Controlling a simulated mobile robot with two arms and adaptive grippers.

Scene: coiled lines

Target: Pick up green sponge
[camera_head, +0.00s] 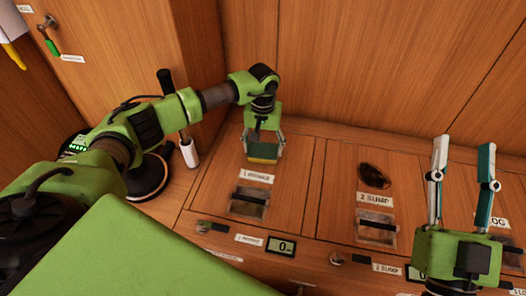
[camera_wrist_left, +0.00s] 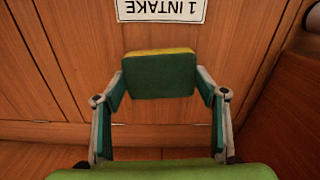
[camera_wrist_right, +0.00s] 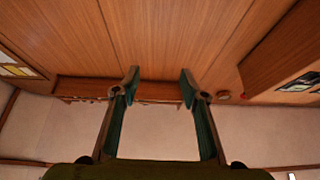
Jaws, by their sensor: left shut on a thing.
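The green sponge (camera_head: 263,152) has a yellow layer along one side. In the head view it is between the fingers of my left gripper (camera_head: 263,149), over the wooden panel behind the label "1 INTAKE". In the left wrist view the sponge (camera_wrist_left: 159,75) sits between both fingertips of my left gripper (camera_wrist_left: 160,85), which press on its two ends. Whether it touches the panel below is hard to tell. My right gripper (camera_head: 464,147) is open and empty at the right of the head view, and its spread fingers also show in the right wrist view (camera_wrist_right: 160,82).
The "1 INTAKE" label (camera_head: 256,178) and a recessed handle (camera_head: 249,201) lie just in front of the sponge. A dark oval object (camera_head: 374,176) lies on the "2 SUMP" panel to the right. A white-and-black handled tool (camera_head: 189,150) stands left of the sponge. Wooden walls rise behind.

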